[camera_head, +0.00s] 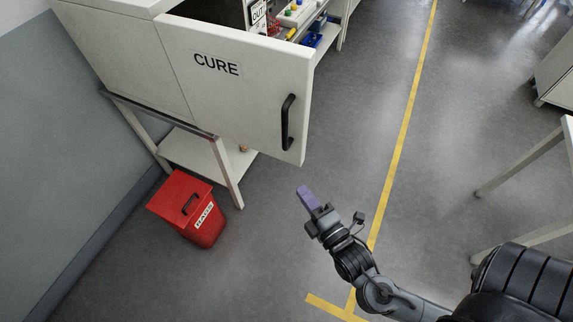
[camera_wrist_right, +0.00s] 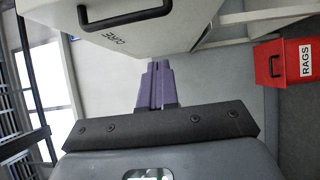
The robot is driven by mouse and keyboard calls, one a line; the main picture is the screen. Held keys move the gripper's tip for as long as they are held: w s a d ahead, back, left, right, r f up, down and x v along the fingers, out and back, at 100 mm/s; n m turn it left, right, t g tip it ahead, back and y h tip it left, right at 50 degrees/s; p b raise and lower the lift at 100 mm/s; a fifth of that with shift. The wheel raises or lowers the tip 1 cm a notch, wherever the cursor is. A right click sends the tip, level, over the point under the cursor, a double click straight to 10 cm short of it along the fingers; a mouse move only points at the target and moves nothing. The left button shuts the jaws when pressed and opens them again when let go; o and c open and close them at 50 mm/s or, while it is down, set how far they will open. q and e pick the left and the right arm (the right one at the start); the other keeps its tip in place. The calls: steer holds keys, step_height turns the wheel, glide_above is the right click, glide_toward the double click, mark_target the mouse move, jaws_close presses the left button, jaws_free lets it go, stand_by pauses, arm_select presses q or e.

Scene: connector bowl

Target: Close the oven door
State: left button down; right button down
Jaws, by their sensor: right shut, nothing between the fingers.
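The oven door (camera_head: 245,95) is a pale panel with the word CURE and a black vertical handle (camera_head: 288,122). It stands open, swung out from the pale oven body (camera_head: 125,60) at the left. My right gripper (camera_head: 305,194) has purple fingers, which are shut and empty. In the head view it appears below the door's lower right corner, apart from the handle. The right wrist view shows the shut fingers (camera_wrist_right: 157,75) pointing toward the door (camera_wrist_right: 140,40), with the handle (camera_wrist_right: 125,17) above left. My left gripper is in neither view.
A red RAGS bin (camera_head: 195,212) stands on the floor beside the oven stand (camera_head: 190,150). A shelf with small coloured parts (camera_head: 300,18) is behind the door. Grey floor with a yellow line (camera_head: 404,130) is open to the right. Table legs (camera_head: 520,165) stand farther right.

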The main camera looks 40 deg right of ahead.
steer(key=w+d, duration=0.4)
steer(key=w, duration=0.7)
steer(key=shift+w+d, duration=0.3)
steer(key=shift+w, duration=0.1)
steer(key=shift+d+f, duration=0.1)
